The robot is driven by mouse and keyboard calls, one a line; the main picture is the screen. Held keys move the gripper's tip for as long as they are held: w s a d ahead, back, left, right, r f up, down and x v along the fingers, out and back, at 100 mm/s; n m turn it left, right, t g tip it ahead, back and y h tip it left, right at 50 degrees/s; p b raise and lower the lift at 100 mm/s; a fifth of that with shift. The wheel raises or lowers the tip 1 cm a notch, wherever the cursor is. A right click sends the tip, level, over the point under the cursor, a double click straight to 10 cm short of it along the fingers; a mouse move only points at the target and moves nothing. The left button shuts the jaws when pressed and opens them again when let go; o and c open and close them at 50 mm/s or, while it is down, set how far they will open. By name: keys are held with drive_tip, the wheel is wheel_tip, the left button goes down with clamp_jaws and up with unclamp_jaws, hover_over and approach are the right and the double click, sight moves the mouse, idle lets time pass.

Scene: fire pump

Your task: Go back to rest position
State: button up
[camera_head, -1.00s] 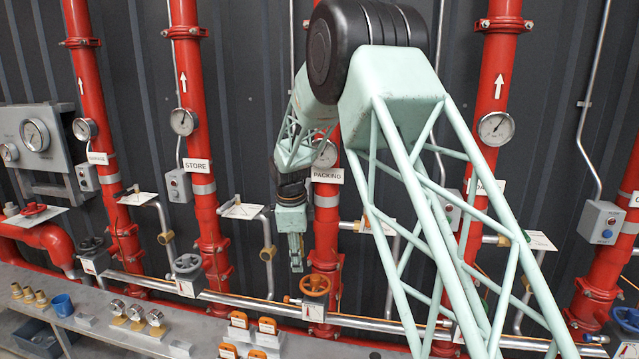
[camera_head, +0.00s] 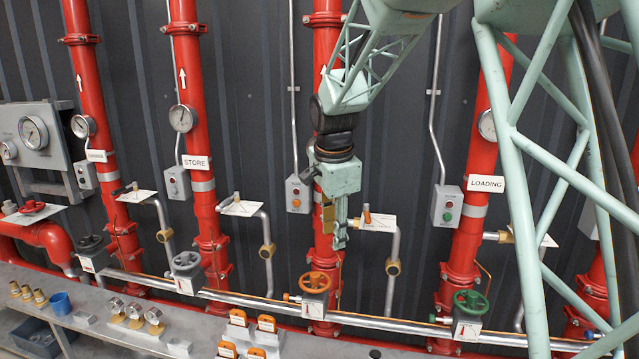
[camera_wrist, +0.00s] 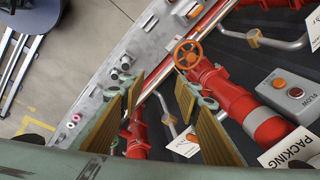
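My pale green gripper (camera_head: 340,228) hangs fingers-down in front of the third red pipe in the head view, above the orange handwheel (camera_head: 314,283). It is in the air and touches nothing that I can see. In the wrist view my gripper (camera_wrist: 160,92) has its two brown-padded fingers apart with nothing between them. The same orange wheel shows beyond the fingers in the wrist view (camera_wrist: 188,54).
Red vertical pipes, such as the STORE pipe (camera_head: 205,225), stand along the dark wall. A grey button box (camera_head: 298,194) and bent tap pipes jut out near my gripper. The shelf (camera_head: 120,335) below holds gauges, orange-handled parts and a blue cup (camera_head: 61,304).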

drive_tip(key=s+d+r+n+b, duration=0.1)
drive_tip(key=s+d+r+n, duration=0.35)
drive_tip(key=s, duration=0.65)
drive_tip(key=s+d+r+n+b, duration=0.15)
drive_tip(key=s+d+r, duration=0.45)
drive_tip(key=s, duration=0.6)
drive_tip(key=s+d+f+n, duration=0.1)
drive_tip(key=s+d+n, duration=0.1)
drive_tip(key=s, duration=0.7)
drive_tip(key=s+d+f+n+t+b, duration=0.1)
drive_tip(key=s+d+f+n, duration=0.1)
drive_tip(key=s, duration=0.7)
drive_tip(key=s+d+f+n+b, duration=0.1)
drive_tip(key=s+d+f+n, duration=0.1)
drive_tip(key=s, duration=0.8)
drive_tip(key=shift+d+n, duration=0.35)
drive_tip(key=shift+n, duration=0.45)
drive_tip(key=shift+w, duration=0.1)
idle(0.3)
drive_tip(key=shift+c, duration=1.3)
